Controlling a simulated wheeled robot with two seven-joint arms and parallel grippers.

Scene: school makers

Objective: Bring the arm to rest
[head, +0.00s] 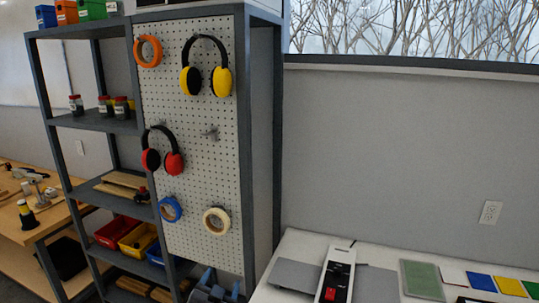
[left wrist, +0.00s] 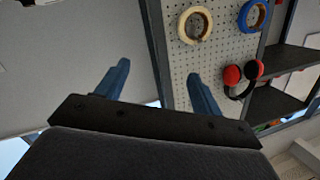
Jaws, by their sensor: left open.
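My left gripper (head: 220,285) shows at the bottom edge of the head view, low in front of the shelf unit. Its two blue fingers are spread apart in the left wrist view (left wrist: 158,72), with nothing between them. Most of the left arm is out of the head view. The pegboard (head: 190,120) hangs behind the gripper; the wrist view shows it turned over, with the cream tape roll (left wrist: 195,25) beyond the fingers. My right gripper is not in view.
The pegboard holds yellow earmuffs (head: 206,68), red earmuffs (head: 163,150), an orange roll (head: 148,50) and a blue roll (head: 170,209). A shelf (head: 100,122) with jars and bins stands left. A white table (head: 296,248) at right carries a black-and-white device (head: 337,275) and coloured panels.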

